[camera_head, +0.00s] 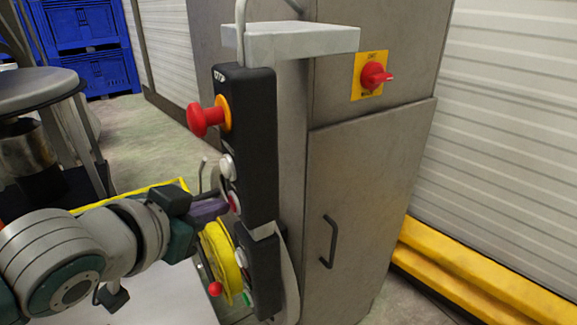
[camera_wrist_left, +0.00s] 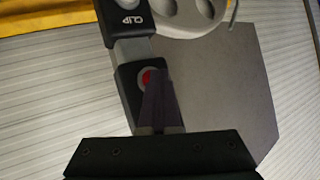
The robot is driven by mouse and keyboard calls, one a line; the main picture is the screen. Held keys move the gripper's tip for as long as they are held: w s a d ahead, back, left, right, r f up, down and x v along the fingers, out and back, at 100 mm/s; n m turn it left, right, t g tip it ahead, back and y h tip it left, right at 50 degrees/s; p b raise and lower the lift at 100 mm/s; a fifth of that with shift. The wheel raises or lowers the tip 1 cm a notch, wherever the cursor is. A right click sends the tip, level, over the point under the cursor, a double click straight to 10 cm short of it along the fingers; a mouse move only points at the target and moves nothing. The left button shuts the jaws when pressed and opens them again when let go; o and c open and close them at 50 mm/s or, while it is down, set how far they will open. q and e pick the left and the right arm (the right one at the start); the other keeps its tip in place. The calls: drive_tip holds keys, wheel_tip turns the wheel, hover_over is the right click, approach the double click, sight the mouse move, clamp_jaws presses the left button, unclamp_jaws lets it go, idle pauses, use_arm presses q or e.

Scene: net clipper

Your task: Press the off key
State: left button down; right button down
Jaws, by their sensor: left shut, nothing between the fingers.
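The black control panel (camera_head: 255,150) stands upright on the side of a grey metal cabinet. Near its lower end is a red round key (camera_head: 235,203), partly hidden by my gripper; it also shows in the left wrist view (camera_wrist_left: 147,77). A pale key (camera_head: 227,166) sits above it. My left gripper (camera_head: 222,208) is shut and empty, its fingertips at the red key. In the left wrist view the dark fingers (camera_wrist_left: 158,95) overlap the key's edge; I cannot tell whether they touch or press it. My right gripper is out of view.
A red emergency knob (camera_head: 207,117) sticks out above the keys. A lower black box (camera_head: 262,270) and a yellow wheel (camera_head: 220,260) are close below my gripper. The grey cabinet (camera_head: 365,190) carries a red rotary switch (camera_head: 375,76). A grey ledge (camera_head: 290,40) juts out above.

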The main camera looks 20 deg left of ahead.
use_arm(q)
drive_tip(key=shift+s+a+p, duration=0.5)
drive_tip(key=shift+s+a, duration=0.05)
drive_tip(key=shift+s, duration=0.05)
drive_tip(key=s+a+p, duration=0.2)
drive_tip(key=s+a, duration=0.1)
drive_tip(key=shift+s+a, duration=0.1)
drive_tip(key=shift+s, duration=0.3)
idle(0.7)
